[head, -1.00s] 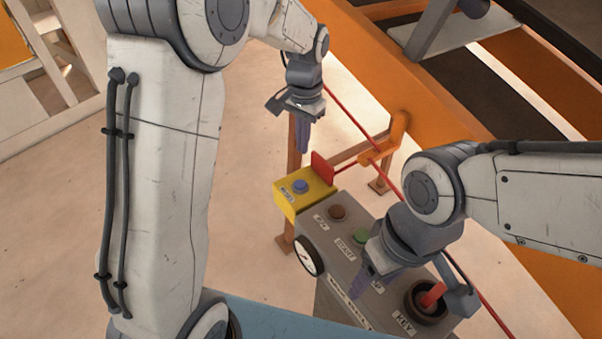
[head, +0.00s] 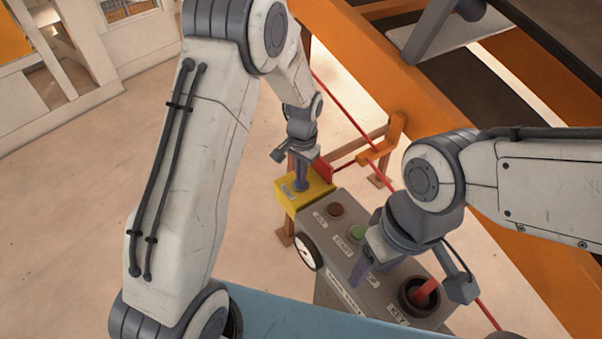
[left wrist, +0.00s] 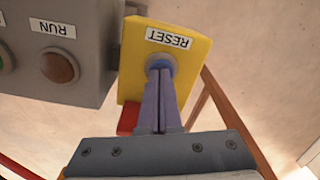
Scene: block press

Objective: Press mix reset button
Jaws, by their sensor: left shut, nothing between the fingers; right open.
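The yellow box (head: 317,192) stands at the left end of the grey control panel. The fingers hide part of the button. My right gripper (head: 357,272) is open and empty above the grey panel.
The grey panel (head: 325,225) has a brown button (head: 335,209), a green START button (head: 357,233), a key switch with a red handle (head: 426,289) and a round gauge (head: 305,252). A red plate (head: 323,169) rises behind the yellow box. Orange beams run behind.

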